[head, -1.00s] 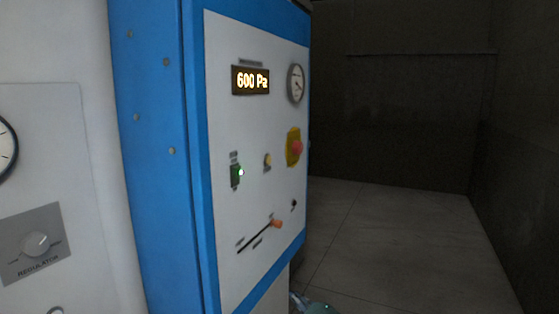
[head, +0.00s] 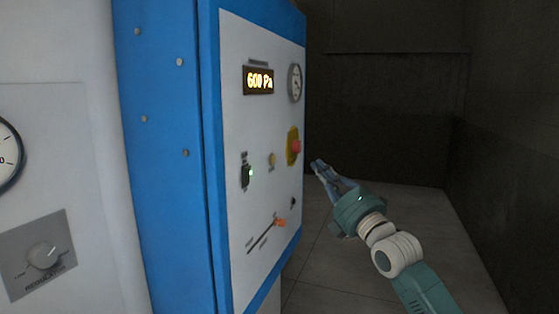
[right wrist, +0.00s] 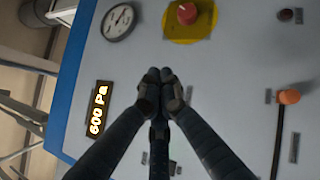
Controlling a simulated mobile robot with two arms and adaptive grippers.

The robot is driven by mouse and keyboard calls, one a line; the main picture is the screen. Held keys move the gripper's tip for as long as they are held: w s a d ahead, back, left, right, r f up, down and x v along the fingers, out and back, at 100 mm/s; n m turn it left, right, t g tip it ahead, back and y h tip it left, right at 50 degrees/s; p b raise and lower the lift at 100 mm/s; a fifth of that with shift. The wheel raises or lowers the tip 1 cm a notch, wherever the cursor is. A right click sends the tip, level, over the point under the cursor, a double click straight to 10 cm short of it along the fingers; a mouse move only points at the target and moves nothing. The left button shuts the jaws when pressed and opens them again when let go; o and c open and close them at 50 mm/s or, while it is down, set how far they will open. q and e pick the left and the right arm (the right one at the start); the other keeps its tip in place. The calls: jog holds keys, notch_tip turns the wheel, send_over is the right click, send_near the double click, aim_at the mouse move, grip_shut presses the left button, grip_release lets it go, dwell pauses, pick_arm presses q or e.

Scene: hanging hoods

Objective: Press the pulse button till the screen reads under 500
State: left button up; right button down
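The screen (head: 258,80) on the white front panel (head: 262,120) of a blue cabinet reads 600 Pa; it also shows in the right wrist view (right wrist: 99,109). A small round yellowish button (head: 272,159) sits mid-panel, seemingly the pulse button; its label is too small to read. In the right wrist view my fingers seem to hide it. My right gripper (head: 319,166) is to the right of the panel, apart from the button. Its fingertips are together and empty in the right wrist view (right wrist: 160,78). My left gripper is not in view.
The panel also has a gauge (head: 295,82), a red button on yellow (head: 294,146), a green-lit switch (head: 247,172) and an orange-knobbed slider (head: 280,222). A regulator plate (head: 38,256) is at the left. The floor (head: 345,245) at right looks clear.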

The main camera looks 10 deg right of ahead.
aim_at(273, 160)
jog(key=shift+s+d+r, duration=0.15)
jog(key=shift+r, duration=0.15)
jog(key=w+a+p, duration=0.1)
jog(key=w+a, duration=0.4)
jog(key=a, duration=0.2)
jog(key=shift+a+p, duration=0.15)
jog(key=shift+p, duration=0.15)
jog(key=shift+a, duration=0.1)
dwell(1.4)
jog(key=shift+w+a, duration=0.25)
jog(key=shift+a, duration=0.05)
